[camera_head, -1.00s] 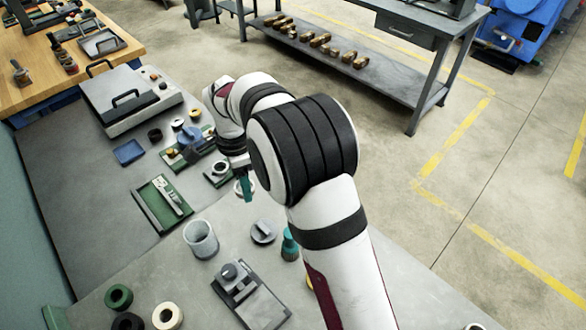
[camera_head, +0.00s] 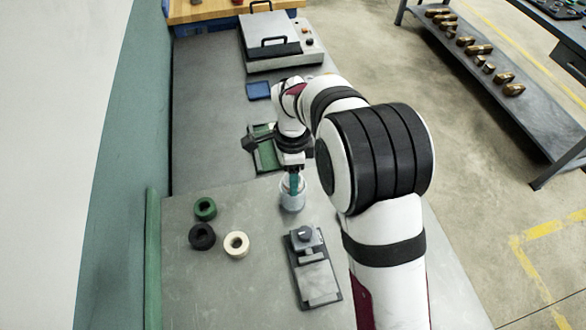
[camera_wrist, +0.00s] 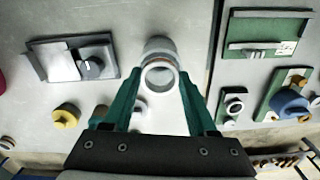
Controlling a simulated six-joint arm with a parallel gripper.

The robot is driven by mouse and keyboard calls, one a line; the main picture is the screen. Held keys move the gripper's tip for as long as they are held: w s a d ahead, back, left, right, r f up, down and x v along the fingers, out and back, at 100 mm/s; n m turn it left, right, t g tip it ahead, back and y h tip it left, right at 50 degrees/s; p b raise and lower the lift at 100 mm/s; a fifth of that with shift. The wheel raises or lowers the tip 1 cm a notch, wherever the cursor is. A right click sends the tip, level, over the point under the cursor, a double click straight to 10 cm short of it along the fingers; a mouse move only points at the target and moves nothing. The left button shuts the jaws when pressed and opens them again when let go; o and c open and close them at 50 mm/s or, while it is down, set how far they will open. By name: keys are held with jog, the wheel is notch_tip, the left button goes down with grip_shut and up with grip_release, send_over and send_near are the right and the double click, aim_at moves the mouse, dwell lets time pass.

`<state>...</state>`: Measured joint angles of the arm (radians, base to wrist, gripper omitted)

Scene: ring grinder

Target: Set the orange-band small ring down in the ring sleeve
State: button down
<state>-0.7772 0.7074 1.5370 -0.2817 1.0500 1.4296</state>
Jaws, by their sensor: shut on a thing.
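A pale, open grey cylinder that looks like the ring sleeve (camera_head: 292,204) stands upright on the near bench. My gripper (camera_head: 293,187) points down over it, with teal fingers at its mouth. In the wrist view, a small pale ring (camera_wrist: 160,88) sits between the fingertips of my gripper (camera_wrist: 160,78), in line with the sleeve (camera_wrist: 160,46) behind it. The fingers are shut on this ring. Its orange band cannot be made out. I cannot tell whether the ring is above the sleeve's rim or inside it.
Green (camera_head: 205,208), black (camera_head: 202,237) and cream (camera_head: 236,245) rings lie left of the sleeve. A grey clamp fixture (camera_head: 318,280) lies in front of it. A green tray (camera_head: 264,155) and blue tray (camera_head: 258,91) lie farther back.

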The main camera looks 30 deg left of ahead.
jog(key=shift+f, duration=0.1)
jog(key=shift+c, duration=0.6)
grip_release()
notch_tip(320, 180, up, 16)
jog(key=shift+f, duration=0.1)
jog(key=s+d+r+n, duration=0.1)
jog(key=s+d, duration=0.2)
jog(key=d, duration=0.5)
jog(key=s+d+n+y, duration=0.1)
jog(key=s+d, duration=0.3)
jog(key=d, duration=0.4)
jog(key=s+d+r+n, duration=0.1)
jog(key=s+d, duration=0.2)
jog(key=d, duration=0.5)
jog(key=s+d+f+n, duration=0.2)
jog(key=s+d+f, duration=0.2)
jog(key=s, duration=0.5)
jog(key=shift+s+d+f+y, duration=0.3)
jog(key=shift+f+y, duration=0.1)
jog(key=shift+f, duration=0.1)
